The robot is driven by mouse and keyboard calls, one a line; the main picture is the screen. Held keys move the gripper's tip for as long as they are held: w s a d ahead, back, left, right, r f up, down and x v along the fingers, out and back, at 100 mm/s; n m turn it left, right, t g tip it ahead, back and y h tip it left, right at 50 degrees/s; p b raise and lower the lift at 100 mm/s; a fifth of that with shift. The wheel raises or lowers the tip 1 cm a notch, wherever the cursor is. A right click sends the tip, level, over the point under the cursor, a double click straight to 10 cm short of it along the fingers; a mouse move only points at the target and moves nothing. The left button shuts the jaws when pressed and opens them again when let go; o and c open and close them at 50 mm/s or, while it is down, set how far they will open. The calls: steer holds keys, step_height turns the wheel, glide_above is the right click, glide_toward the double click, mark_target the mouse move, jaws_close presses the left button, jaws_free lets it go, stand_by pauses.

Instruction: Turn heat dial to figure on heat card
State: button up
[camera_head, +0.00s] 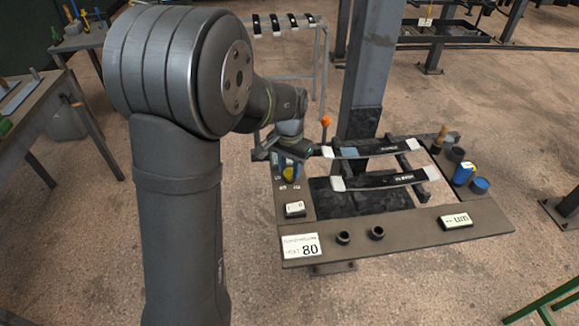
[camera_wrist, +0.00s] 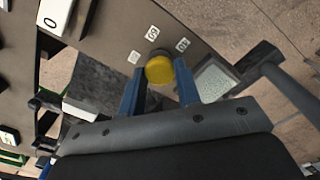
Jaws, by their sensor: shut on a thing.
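The heat dial is a round yellow knob (camera_wrist: 160,71) on the dark bench top, at the left of the bench in the head view (camera_head: 289,173). My gripper (camera_wrist: 158,78) has its two blue fingers on either side of the knob and is shut on it. The heat card (camera_head: 300,247) at the bench's front left corner reads 80 in large figures, under smaller print.
A white box marked 0 (camera_head: 295,209) sits between dial and card. Dark leaf springs (camera_head: 385,180) lie across the rack. An orange-topped lever (camera_head: 326,121) rises behind my gripper. Cups (camera_head: 376,233), a display (camera_head: 456,221) and a blue can (camera_head: 463,173) occupy the front and right.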

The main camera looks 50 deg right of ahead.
steer(key=n, duration=1.8)
steer(key=shift+n, duration=0.3)
steer(key=n, duration=1.3)
steer(key=shift+n, duration=2.3)
